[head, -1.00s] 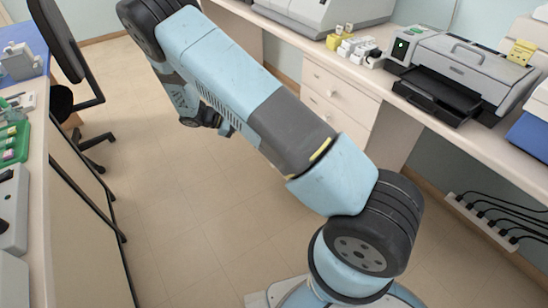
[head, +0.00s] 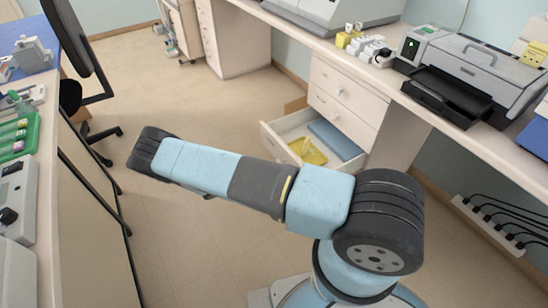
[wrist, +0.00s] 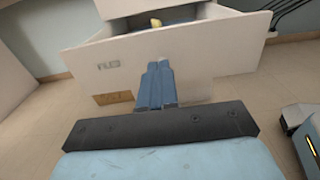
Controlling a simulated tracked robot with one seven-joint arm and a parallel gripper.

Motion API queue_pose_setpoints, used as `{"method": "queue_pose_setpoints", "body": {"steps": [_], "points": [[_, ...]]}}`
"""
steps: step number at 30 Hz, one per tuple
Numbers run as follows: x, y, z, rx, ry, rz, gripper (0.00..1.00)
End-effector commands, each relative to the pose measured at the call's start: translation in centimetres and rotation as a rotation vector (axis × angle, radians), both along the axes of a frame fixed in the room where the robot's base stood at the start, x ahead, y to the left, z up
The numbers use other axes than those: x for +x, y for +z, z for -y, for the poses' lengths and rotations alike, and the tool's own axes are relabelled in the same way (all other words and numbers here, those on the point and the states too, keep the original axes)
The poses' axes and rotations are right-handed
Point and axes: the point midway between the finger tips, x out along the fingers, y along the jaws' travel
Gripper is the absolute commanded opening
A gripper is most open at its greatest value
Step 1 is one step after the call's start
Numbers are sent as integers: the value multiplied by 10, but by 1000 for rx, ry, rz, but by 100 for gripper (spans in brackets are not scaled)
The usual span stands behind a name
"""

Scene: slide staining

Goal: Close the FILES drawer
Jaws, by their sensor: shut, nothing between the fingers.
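The FILES drawer (head: 283,144) is the bottom one of the drawer unit and stands pulled out. A yellow item (head: 308,152) and a flat blue item (head: 335,139) lie in it. In the wrist view the pale drawer front (wrist: 215,68) faces me, with a blurred label at its upper left and a brown patch at its lower left. My gripper (wrist: 159,66) is shut and empty, its fingers in front of the drawer front's middle. I cannot tell whether they touch it. In the head view my gripper is hidden by my arm.
The closed drawers (head: 340,95) above sit under the bench (head: 440,115), which holds a printer-like machine (head: 470,70). A chair (head: 75,90) and a second bench stand at left. Cables (head: 495,215) run along the right wall. The floor (head: 180,105) between is clear.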

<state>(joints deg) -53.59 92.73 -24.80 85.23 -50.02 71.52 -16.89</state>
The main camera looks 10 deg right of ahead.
Motion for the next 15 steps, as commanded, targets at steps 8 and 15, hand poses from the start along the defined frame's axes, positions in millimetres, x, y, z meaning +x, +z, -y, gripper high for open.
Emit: {"method": "queue_pose_setpoints", "body": {"steps": [8,15], "points": [[10,0,33,-3,-2,0,0],[23,0,73,-3,-2,-1,0]]}}
